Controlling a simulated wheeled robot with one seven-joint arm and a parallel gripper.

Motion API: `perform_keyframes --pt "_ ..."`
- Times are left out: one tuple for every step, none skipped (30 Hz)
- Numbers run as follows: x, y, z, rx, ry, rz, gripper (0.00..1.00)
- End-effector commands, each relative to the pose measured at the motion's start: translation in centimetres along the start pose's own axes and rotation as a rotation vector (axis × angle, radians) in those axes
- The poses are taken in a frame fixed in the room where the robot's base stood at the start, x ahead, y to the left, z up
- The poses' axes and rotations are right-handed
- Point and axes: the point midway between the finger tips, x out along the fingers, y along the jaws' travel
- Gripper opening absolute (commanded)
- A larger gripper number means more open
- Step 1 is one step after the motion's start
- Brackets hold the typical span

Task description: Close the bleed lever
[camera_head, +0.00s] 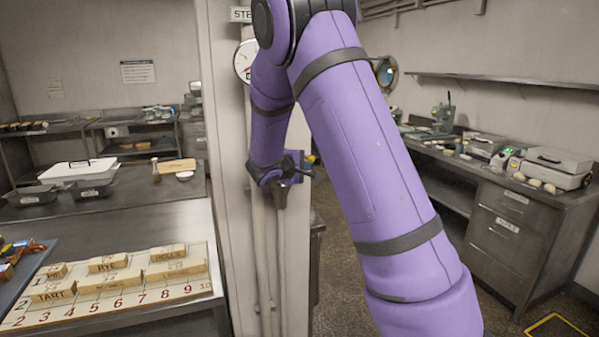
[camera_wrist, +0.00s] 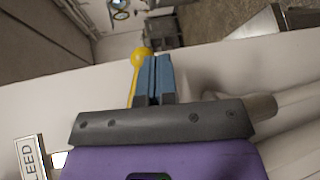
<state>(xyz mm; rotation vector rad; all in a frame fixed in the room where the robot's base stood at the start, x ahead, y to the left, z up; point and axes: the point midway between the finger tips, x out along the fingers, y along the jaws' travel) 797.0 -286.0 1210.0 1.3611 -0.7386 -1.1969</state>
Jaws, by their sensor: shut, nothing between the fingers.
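The bleed lever is a yellow handle with a round yellow knob (camera_wrist: 142,54) in the wrist view. Its stem runs down just left of my blue fingers and partly behind them. My gripper (camera_wrist: 154,76) is shut and empty, right beside the lever; I cannot tell if they touch. A plate reading "LEED" (camera_wrist: 33,160), cut off by the edge, is at lower left. In the head view my gripper (camera_head: 300,166) is at the pale column (camera_head: 229,130), beside vertical pipes (camera_head: 262,255).
A dial gauge (camera_head: 244,61) sits on the column under a partly hidden sign. A steel counter with a numbered board (camera_head: 120,312) and labelled blocks is at left. A workbench (camera_head: 500,215) with equipment is at right. Open floor lies between.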

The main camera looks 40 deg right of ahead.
Motion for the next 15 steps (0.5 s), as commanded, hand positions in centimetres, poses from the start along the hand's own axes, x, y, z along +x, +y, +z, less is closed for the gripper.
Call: perform_keyframes --pt "0.2 0.2 0.2 -0.026 -0.012 0.035 0.00" --pt "0.2 0.3 0.3 -0.040 -0.019 0.056 0.00" --pt "0.3 0.6 0.5 -0.058 -0.028 0.084 0.00" --pt "0.4 0.8 0.5 -0.071 -0.035 0.104 0.00" --pt "0.4 1.0 0.6 -0.084 -0.040 0.124 0.00" --pt "0.4 1.2 0.7 -0.100 -0.048 0.148 0.00" --pt "0.5 1.4 0.8 -0.112 -0.053 0.166 0.00" --pt "0.5 1.5 0.8 -0.124 -0.057 0.183 0.00" --pt "0.5 1.7 0.9 -0.137 -0.065 0.204 0.00" --pt "0.6 1.9 0.9 -0.147 -0.069 0.220 0.00" --pt "0.6 2.0 1.0 -0.156 -0.074 0.235 0.00" --pt "0.6 2.2 1.1 -0.167 -0.079 0.251 0.00" --pt "0.6 2.4 1.2 -0.162 -0.078 0.247 0.00" --pt "0.6 2.5 1.2 -0.161 -0.078 0.246 0.00" --pt "0.6 2.6 1.2 -0.161 -0.078 0.245 0.00"
